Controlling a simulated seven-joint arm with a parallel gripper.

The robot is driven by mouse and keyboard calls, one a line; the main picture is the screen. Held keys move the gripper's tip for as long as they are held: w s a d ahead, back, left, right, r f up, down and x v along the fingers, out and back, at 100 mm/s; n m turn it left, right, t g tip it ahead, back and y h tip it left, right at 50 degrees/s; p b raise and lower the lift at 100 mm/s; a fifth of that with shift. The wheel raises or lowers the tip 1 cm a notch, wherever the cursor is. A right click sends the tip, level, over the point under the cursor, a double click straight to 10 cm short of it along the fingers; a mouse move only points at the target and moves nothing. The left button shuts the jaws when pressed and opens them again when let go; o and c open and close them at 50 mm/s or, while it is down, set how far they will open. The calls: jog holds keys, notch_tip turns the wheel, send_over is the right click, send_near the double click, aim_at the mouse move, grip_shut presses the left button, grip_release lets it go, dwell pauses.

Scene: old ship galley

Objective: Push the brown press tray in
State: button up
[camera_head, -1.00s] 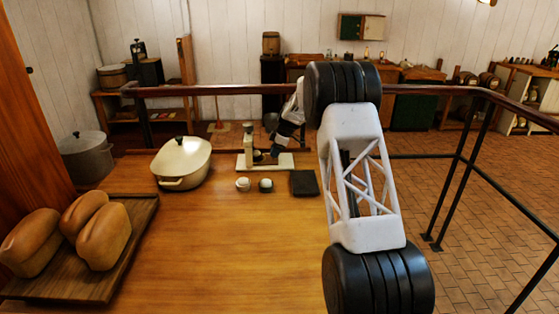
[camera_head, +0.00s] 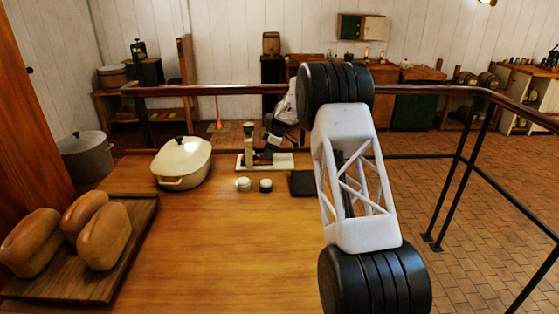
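A small cream press (camera_head: 249,147) stands on a pale flat base (camera_head: 283,162) at the far side of the wooden table. A small dark part shows low beside its upright; I cannot tell whether this is the brown press tray. My gripper (camera_head: 265,157) is small and dark, low over the base, just right of the upright. I cannot make out its fingers, or whether it touches the press. My white arm link covers part of the right side of the view.
A cream lidded pot (camera_head: 182,162) stands left of the press. Two small round pots (camera_head: 243,184) (camera_head: 266,185) and a black square pad (camera_head: 301,183) lie in front. A wooden board (camera_head: 132,250) holds loaves. The middle of the table (camera_head: 220,250) is clear.

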jog(key=shift+o, duration=0.9)
jog(key=shift+d, duration=0.1)
jog(key=shift+r, duration=3.45)
